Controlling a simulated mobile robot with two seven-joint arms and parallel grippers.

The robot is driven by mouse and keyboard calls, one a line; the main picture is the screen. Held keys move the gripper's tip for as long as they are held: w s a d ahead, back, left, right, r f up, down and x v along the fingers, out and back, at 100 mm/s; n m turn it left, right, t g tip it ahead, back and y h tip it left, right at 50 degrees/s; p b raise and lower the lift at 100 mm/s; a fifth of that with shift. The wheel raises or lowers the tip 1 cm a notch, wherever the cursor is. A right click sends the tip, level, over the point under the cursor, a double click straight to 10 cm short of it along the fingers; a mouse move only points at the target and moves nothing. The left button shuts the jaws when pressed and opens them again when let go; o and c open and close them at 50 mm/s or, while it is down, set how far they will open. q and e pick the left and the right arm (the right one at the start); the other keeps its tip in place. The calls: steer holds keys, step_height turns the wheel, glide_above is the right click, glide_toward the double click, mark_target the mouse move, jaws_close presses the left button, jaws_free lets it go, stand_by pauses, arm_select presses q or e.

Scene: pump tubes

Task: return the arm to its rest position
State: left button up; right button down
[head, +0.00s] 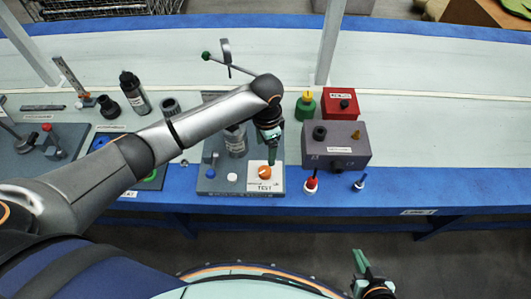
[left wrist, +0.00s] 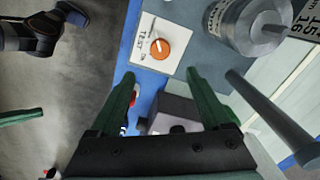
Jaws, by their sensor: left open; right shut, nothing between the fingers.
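My left arm reaches in from the left of the head view. Its gripper (head: 272,155) points down over the grey test station (head: 212,183). In the left wrist view, the left gripper (left wrist: 160,78) has its green fingers apart with nothing between them. An orange knob (head: 265,171) on a white "TEST" plate (head: 256,184) lies just beyond the fingertips; the knob also shows in the left wrist view (left wrist: 160,48). My right gripper (head: 363,264) is low at the bottom right of the head view, in front of the bench, shut and empty.
A grey cylinder (head: 236,141) stands on the station close to my left gripper. A grey-purple box (head: 336,150), red box (head: 340,101) and green-based item (head: 305,107) stand to its right. The bench's right side is clear.

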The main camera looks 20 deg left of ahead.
arm_select(q)
steer(key=shift+r, duration=0.3)
steer(key=s+d+f+n+t+h, duration=0.3)
steer(key=s+d+f+t+h, duration=0.15)
steer(key=s+d+f, duration=0.35)
steer(key=s+a+f+n+t+y+p, duration=0.1)
steer(key=s+a+n+t, duration=0.3)
steer(key=s+a, duration=0.6)
steer(key=shift+s+a+n+t+y, duration=0.35)
steer(key=shift+a+n+y, duration=0.1)
steer(key=shift+a, duration=0.25)
steer(key=shift+w, duration=0.1)
